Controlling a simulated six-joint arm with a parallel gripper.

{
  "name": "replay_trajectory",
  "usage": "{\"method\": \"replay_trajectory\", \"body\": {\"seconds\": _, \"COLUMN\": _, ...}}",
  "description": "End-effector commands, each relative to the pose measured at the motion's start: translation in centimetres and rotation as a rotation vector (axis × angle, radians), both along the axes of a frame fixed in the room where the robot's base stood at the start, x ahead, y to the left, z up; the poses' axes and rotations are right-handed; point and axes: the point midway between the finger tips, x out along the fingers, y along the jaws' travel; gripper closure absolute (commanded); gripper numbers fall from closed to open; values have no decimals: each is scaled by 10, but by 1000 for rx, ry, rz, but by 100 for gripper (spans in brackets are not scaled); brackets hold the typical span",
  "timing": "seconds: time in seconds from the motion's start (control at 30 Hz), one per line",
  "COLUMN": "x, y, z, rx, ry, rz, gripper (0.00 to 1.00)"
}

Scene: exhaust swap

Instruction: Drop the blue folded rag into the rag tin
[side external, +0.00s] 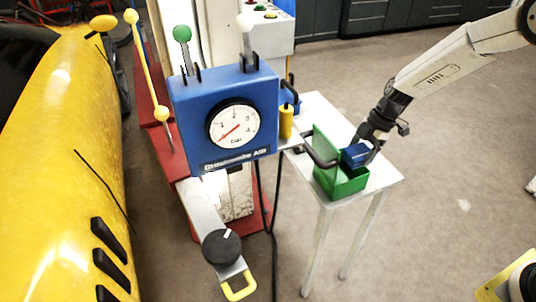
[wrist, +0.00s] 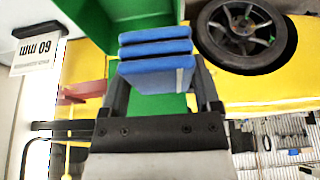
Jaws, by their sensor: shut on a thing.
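The blue folded rag (side external: 355,154) is between the fingers of my gripper (wrist: 160,78), which is shut on it. In the wrist view the rag (wrist: 157,50) shows as several stacked blue layers. The rag tin looks to be the green open box (side external: 343,184) on the small table, with a green panel standing up on its left side. The rag is over the tin's opening, close to its rim; I cannot tell if it touches. In the wrist view the green tin (wrist: 98,20) lies behind the rag. The inside of the tin is mostly hidden.
The pale small table (side external: 386,178) has a little free room right of the tin. A blue gauge box (side external: 225,115) with levers and a black hose stands to the left. A yellow car (side external: 60,170) fills the far left. The floor on the right is mostly clear.

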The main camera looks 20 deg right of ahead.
Motion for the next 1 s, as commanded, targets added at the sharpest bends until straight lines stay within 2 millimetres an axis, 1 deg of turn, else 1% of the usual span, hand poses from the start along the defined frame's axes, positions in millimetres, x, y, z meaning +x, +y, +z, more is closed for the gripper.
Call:
{"method": "replay_trajectory", "body": {"seconds": 0.03, "x": 8, "y": -1, "z": 1, "rx": 0, "ry": -2, "rz": 5, "gripper": 67}}
{"method": "replay_trajectory", "body": {"seconds": 0.1, "x": 17, "y": -3, "z": 3, "rx": 0, "ry": -2, "rz": 7, "gripper": 67}}
{"method": "replay_trajectory", "body": {"seconds": 0.2, "x": 26, "y": -5, "z": 5, "rx": 0, "ry": -2, "rz": 12, "gripper": 67}}
{"method": "replay_trajectory", "body": {"seconds": 0.33, "x": 33, "y": -6, "z": 7, "rx": 0, "ry": 0, "rz": 16, "gripper": 67}}
{"method": "replay_trajectory", "body": {"seconds": 0.73, "x": 35, "y": -6, "z": 5, "rx": 0, "ry": 0, "rz": 17, "gripper": 67}}
{"method": "replay_trajectory", "body": {"seconds": 0.87, "x": 35, "y": -6, "z": -1, "rx": 1, "ry": 1, "rz": 18, "gripper": 67}}
{"method": "replay_trajectory", "body": {"seconds": 1.0, "x": 35, "y": -6, "z": -11, "rx": 0, "ry": 1, "rz": 18, "gripper": 67}}
